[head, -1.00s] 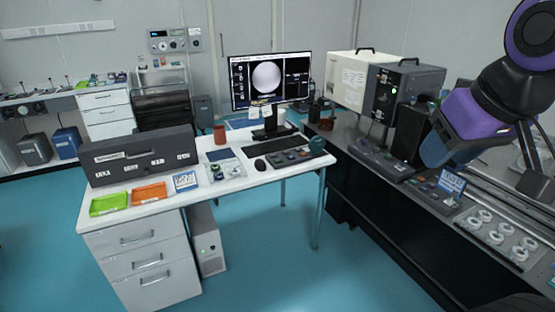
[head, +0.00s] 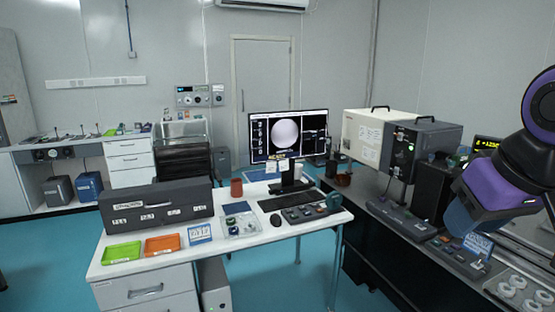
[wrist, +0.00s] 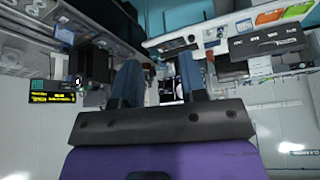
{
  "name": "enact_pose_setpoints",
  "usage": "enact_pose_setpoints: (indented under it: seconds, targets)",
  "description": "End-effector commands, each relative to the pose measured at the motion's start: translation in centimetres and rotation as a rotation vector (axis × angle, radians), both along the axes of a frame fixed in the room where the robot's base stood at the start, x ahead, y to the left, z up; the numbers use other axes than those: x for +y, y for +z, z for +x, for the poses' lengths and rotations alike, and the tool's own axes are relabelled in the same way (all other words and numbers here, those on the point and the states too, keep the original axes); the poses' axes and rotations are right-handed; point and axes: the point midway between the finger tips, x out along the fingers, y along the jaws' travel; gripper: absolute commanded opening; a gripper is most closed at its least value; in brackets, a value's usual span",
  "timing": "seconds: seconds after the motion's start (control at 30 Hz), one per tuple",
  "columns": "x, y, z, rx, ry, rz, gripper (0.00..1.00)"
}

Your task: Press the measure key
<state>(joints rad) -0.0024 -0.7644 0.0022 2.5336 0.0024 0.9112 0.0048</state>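No key marked measure can be read at this size. Key panels show in the head view: a dark one (head: 303,213) on the white desk below the monitor, a long one (head: 402,222) on the dark bench, and one with a small blue screen (head: 455,252) nearer me. I cannot tell which carries the measure key. My gripper (wrist: 159,62) shows two blue-grey fingers apart with nothing between them in the wrist view. In the head view my purple wrist hangs above the dark bench at the right, apart from the panels.
The white desk (head: 262,243) holds a monitor (head: 287,134), a black case (head: 157,206), a green tray (head: 121,252), an orange tray (head: 162,244) and a brown mug (head: 236,187). Grey and cream boxes stand on the bench. Blue floor is free at left.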

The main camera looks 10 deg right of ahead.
Motion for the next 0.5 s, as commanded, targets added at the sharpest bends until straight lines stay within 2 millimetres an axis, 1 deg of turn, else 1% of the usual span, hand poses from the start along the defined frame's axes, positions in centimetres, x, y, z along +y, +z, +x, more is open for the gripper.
enact_pose_setpoints:
  seconds: [0.03, 0.13, 0.17, 0.5]
  targets:
    - [0.00, 0.00, 0.00, 0.000, 0.000, 0.000, 0.26]
    - [0.00, 0.00, 0.00, 0.000, 0.000, 0.000, 0.04]
    - [0.00, 0.00, 0.00, 0.000, 0.000, 0.000, 0.00]
    - [0.00, 0.00, 0.00, 0.000, 0.000, 0.000, 0.00]
